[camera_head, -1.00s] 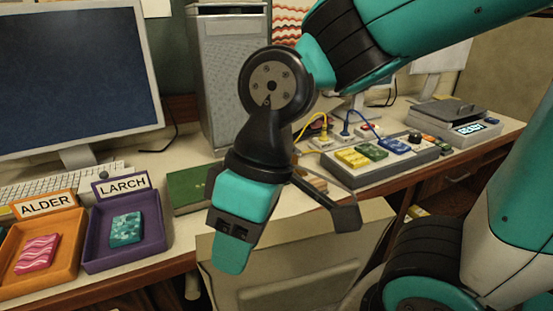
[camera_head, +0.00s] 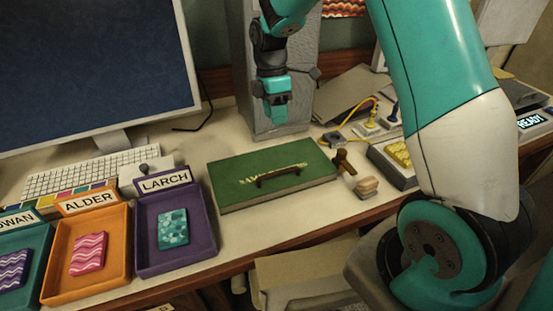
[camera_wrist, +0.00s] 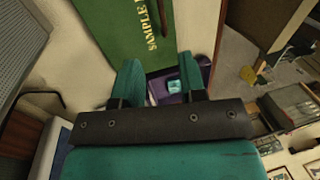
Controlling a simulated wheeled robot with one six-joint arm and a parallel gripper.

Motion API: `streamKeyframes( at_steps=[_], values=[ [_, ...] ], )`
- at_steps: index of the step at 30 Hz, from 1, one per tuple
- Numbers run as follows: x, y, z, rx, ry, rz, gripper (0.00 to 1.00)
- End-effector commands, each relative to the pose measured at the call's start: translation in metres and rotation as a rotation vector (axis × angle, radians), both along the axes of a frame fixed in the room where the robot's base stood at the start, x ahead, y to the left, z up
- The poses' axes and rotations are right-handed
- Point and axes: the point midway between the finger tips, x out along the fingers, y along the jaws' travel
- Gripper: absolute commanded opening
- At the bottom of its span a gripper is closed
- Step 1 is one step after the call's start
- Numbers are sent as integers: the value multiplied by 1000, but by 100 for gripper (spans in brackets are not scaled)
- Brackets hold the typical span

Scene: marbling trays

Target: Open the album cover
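The green album (camera_head: 230,172) lies closed on the desk, with gold lettering and a dark raised handle (camera_head: 278,175) across its cover. In the wrist view the album (camera_wrist: 115,30) fills the upper middle, with part of its lettering readable as "SAMPLE"; the dark handle (camera_wrist: 193,14) is cut off by the top edge. My gripper (camera_head: 277,112) is above and behind the album, in front of the grey computer tower, touching nothing that I can see. In the wrist view my gripper (camera_wrist: 160,65) has its two teal fingers apart with nothing between them.
A purple LARCH tray (camera_head: 143,237), an orange ALDER tray (camera_head: 55,285) and a teal tray stand left of the album, each with a patterned tile. A wooden stamp (camera_head: 342,162) and a small block (camera_head: 367,187) sit right of it. The tower (camera_head: 295,60) rises behind.

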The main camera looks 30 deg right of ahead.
Motion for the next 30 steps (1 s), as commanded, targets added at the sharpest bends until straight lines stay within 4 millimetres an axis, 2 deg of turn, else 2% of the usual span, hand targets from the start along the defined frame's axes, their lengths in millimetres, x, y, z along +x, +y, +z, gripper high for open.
streamKeyframes(
  at_steps=[12,18,24,30],
  values=[
    [-20,5,-92,0,6,1,38],
    [-27,6,-128,0,4,1,38],
    [-29,7,-147,0,0,0,38],
    [-30,7,-151,0,-1,0,38]
  ],
)
